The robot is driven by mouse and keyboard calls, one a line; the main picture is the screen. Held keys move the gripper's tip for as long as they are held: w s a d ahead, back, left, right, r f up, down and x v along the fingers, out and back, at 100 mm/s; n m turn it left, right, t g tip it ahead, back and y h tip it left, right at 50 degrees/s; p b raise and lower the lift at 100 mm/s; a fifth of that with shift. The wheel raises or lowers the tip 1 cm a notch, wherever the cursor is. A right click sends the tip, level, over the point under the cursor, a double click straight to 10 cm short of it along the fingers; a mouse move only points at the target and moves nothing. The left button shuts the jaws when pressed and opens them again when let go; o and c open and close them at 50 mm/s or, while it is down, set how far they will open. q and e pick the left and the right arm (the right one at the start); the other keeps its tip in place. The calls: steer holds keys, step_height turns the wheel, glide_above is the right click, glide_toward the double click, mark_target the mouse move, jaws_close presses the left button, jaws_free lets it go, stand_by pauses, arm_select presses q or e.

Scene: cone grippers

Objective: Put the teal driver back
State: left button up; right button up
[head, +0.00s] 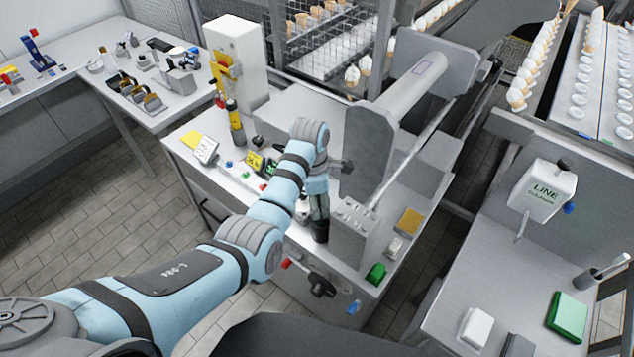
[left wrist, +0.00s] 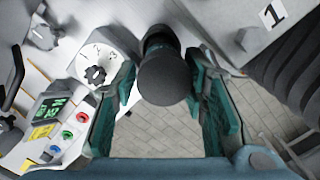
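My left gripper (head: 318,212) is above the front edge of the grey machine table and points down. In the left wrist view its two fingers with dark teal pads (left wrist: 162,82) stand apart. A dark round-ended cylinder (left wrist: 165,78) sits between them, with what look like narrow gaps at its sides. In the head view a dark cylinder (head: 320,232) shows just below the gripper. I cannot tell whether it is the driver's handle, and I make out no clearly teal driver elsewhere. A grey block with holes in its top (head: 352,236) stands just right of the gripper. My right gripper is out of view.
A white numbered dial (left wrist: 97,66) and a small panel with coloured buttons (left wrist: 56,125) lie left of the fingers. A large roller machine (head: 372,145) rises behind. A yellow pad (head: 411,221) and a green block (head: 376,273) are on the right. Tiled floor lies below the table edge.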

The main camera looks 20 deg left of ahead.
arm_select(q)
steer(key=r, duration=0.7)
steer(key=shift+s+a+r, duration=0.1)
steer(key=shift+s+a, duration=0.05)
steer(key=shift+a, duration=0.1)
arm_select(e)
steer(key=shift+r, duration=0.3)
